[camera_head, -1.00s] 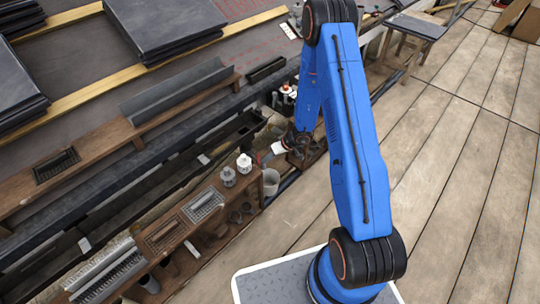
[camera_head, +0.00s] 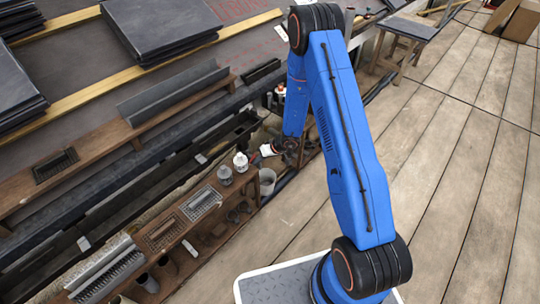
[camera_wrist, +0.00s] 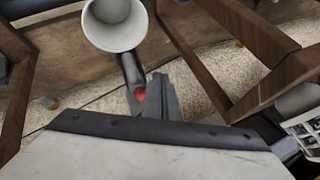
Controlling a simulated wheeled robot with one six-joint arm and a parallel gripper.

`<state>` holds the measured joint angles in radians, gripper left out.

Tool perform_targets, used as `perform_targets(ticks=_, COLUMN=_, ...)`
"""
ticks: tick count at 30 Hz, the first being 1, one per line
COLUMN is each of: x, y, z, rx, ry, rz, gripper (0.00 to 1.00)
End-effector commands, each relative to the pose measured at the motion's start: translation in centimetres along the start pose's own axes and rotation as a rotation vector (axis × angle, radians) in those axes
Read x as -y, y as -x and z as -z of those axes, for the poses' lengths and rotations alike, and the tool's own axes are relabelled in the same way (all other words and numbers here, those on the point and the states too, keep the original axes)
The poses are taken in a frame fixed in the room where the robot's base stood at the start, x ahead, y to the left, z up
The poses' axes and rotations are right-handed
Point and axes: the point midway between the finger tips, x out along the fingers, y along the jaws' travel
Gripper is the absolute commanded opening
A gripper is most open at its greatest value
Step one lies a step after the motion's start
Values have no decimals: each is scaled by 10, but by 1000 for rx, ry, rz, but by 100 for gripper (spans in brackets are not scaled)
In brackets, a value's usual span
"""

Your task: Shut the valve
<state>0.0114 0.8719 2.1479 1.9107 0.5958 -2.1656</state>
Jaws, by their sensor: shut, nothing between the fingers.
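I cannot clearly make out a valve in either view. In the wrist view, my gripper (camera_wrist: 160,88) is shut and empty, its narrow grey fingers pointing up the picture. A small red part (camera_wrist: 140,95) shows just left of the fingers, at the lower end of a dark tube-like piece (camera_wrist: 131,70). I cannot tell whether it belongs to a valve or whether the fingers touch it. In the head view, the gripper end (camera_head: 262,152) is small, near the right end of the low wooden shelf, and its fingers are hard to make out.
A pale bucket (camera_head: 267,181) stands below the gripper; a round pale vessel (camera_wrist: 115,22) shows in the wrist view. A white container (camera_head: 240,161) and grey container (camera_head: 225,175) stand on the wooden shelf (camera_head: 190,215). Dark wooden beams (camera_wrist: 245,35) flank the fingers.

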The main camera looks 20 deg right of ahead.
Motion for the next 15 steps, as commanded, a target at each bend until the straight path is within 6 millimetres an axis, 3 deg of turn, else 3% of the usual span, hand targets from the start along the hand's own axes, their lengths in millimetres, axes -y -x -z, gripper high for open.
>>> perform_targets(ticks=4, x=8, y=-8, z=7, rx=4, ry=9, rz=4, gripper=0)
perform_targets(ticks=15, x=5, y=-7, z=8, rx=4, ry=6, rz=4, gripper=0)
